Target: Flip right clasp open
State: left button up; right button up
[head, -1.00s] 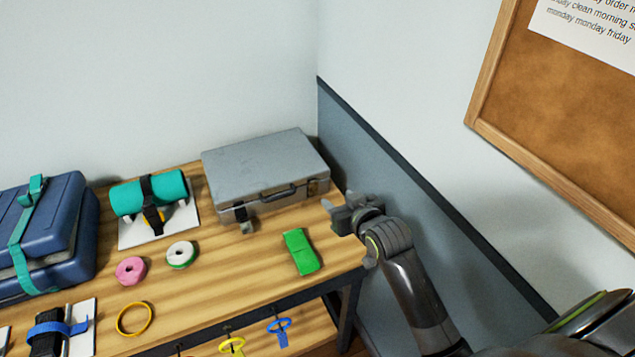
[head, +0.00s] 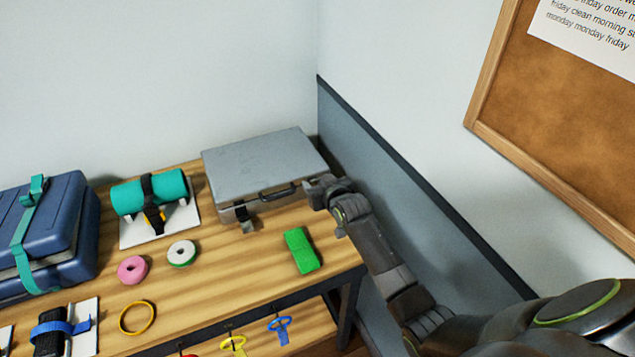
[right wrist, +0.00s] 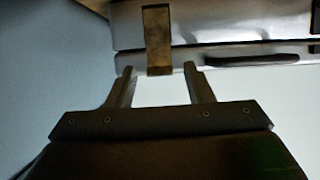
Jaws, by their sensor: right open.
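A grey metal case (head: 262,165) with a dark handle (head: 280,195) lies at the back right of the wooden table. Its left clasp (head: 246,222) hangs down from the front. My right gripper (head: 313,192) is at the front right of the case and hides the right clasp in the head view. In the right wrist view the right clasp (right wrist: 157,38) is a brownish plate across the case's seam. My open fingers (right wrist: 160,72) sit either side of its lower end; I cannot tell if they touch it. My left gripper is not in view.
A green block (head: 301,251) lies near the table's right end, in front of the case. White-green (head: 182,254) and pink (head: 132,269) rolls, a teal roll on a stand (head: 150,193) and a blue case (head: 45,235) are further left. The wall is close on the right.

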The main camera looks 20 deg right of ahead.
jog(key=shift+w+f, duration=0.1)
jog(key=shift+w, duration=0.15)
